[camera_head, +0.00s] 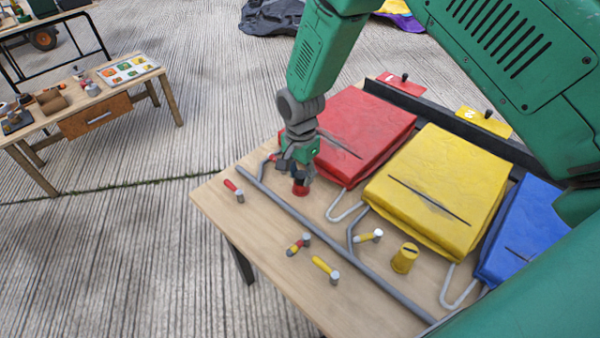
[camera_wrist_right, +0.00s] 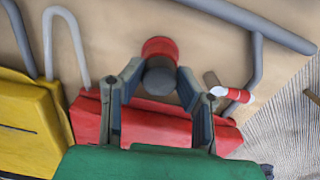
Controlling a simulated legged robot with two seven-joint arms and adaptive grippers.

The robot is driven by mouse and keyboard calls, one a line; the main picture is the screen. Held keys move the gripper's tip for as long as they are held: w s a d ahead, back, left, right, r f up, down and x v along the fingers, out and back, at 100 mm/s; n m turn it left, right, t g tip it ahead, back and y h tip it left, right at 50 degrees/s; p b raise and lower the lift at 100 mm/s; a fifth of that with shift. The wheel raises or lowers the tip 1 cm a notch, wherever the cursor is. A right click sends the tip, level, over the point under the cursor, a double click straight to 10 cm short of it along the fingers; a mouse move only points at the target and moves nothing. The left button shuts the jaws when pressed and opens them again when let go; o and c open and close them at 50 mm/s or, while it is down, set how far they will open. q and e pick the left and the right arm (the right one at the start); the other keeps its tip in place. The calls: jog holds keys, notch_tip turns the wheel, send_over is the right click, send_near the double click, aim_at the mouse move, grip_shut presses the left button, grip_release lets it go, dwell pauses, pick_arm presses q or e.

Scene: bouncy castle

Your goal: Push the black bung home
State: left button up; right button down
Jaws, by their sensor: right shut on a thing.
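My right gripper (camera_head: 298,176) points down over the near left part of the wooden table, beside the red bag. In the right wrist view its two fingers (camera_wrist_right: 158,85) stand either side of a dark round piece (camera_wrist_right: 160,82), which looks like the black bung, and are shut on it. A short red cylinder (camera_wrist_right: 160,48) lies just beyond the dark piece, in line with it. The red cylinder also shows below the fingertips in the head view (camera_head: 300,188). Whether the dark piece sits inside it or only touches it, I cannot tell. My left gripper is not in view.
Red (camera_head: 365,135), yellow (camera_head: 440,190) and blue bags (camera_head: 528,235) lie along the table. A grey pipe (camera_head: 330,243) crosses its front. A second table (camera_head: 75,105) is at left.

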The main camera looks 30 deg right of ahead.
jog(key=shift+f, duration=0.45)
jog(key=shift+s+f, duration=0.15)
jog(key=shift+f, duration=0.05)
jog(key=shift+s+a+f+b, duration=0.1)
jog(key=shift+s+f+b, duration=0.1)
jog(key=shift+b, duration=0.15)
jog(key=c, duration=1.1)
grip_release()
jog(key=shift+w+f, duration=0.3)
jog(key=shift+r, duration=0.1)
jog(key=shift+r, duration=0.15)
notch_tip(320, 180, up, 12)
jog(key=shift+f, duration=0.15)
